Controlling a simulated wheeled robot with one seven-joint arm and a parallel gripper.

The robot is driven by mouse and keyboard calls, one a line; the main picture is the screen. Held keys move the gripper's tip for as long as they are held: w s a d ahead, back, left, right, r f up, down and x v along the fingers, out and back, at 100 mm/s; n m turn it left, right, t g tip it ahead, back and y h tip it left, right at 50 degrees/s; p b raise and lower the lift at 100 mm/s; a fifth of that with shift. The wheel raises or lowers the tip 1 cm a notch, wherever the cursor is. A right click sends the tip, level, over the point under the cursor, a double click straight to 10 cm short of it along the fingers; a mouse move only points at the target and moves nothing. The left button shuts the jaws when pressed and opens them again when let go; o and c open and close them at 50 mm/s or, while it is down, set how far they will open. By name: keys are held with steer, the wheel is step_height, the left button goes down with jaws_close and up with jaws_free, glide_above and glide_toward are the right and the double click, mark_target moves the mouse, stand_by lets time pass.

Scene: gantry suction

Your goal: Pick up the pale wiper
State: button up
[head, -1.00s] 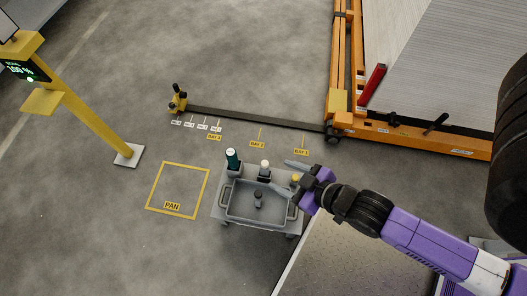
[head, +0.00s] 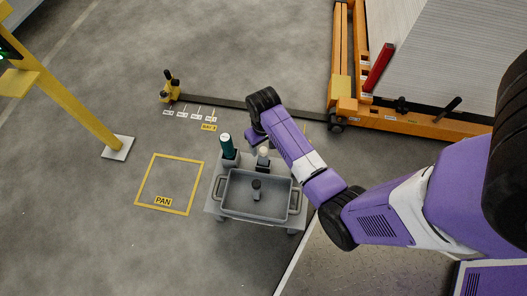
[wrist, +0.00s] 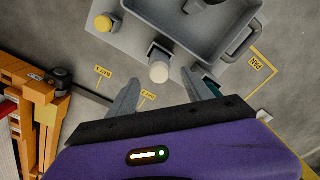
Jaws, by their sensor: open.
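A pale, round-topped piece, which I take to be the wiper, stands in a dark holder at the cart's back edge in the head view (head: 263,151). In the wrist view, this pale wiper (wrist: 159,72) shows between my two grey fingers, just beyond their tips. My gripper (wrist: 158,87) is open and empty, apart from the wiper as far as I can tell. In the head view, my arm hides most of the gripper. The wiper's lower part is hidden.
The cart carries a grey tray (head: 231,209) with a small dark-stemmed piece (head: 256,190) inside. A green-topped bottle (head: 227,146) stands left of the wiper. A yellow-capped piece (wrist: 103,23) stands on the other side.

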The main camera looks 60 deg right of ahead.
mark_target(264, 156)
steer(key=shift+s+a+f, duration=0.1)
steer(key=shift+a+f, duration=0.05)
steer(key=shift+f, duration=0.15)
steer(key=shift+f+b, duration=0.45)
steer(key=shift+f, duration=0.45)
steer(key=shift+f+b, duration=1.3)
steer(key=shift+f, duration=1.5)
steer(key=shift+s+r, duration=0.1)
jaws_close()
